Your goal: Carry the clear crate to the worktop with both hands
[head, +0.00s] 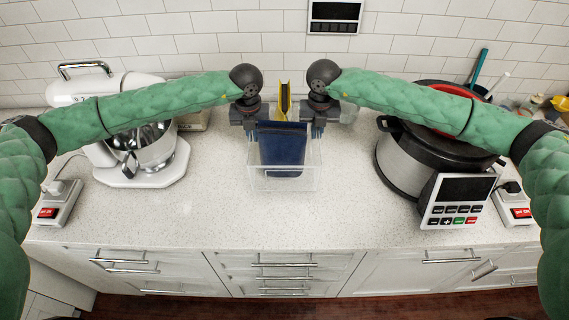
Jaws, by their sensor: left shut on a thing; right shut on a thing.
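The clear crate (306,180) is at the middle of the pale speckled worktop (285,222), with a dark blue item (283,148) standing inside it. I cannot tell whether its base touches the worktop or hangs just above it. My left gripper (250,125) is shut on the crate's left side near the top. My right gripper (317,123) is shut on its right side. The fingertips are partly hidden by the crate and the blue item.
A white stand mixer (140,165) stands at the left. A large black-lidded cooker (405,165) with a control panel stands at the right. A yellow item (284,98) shows behind the blue one. Power strips lie at both sides. The worktop in front of the crate is clear.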

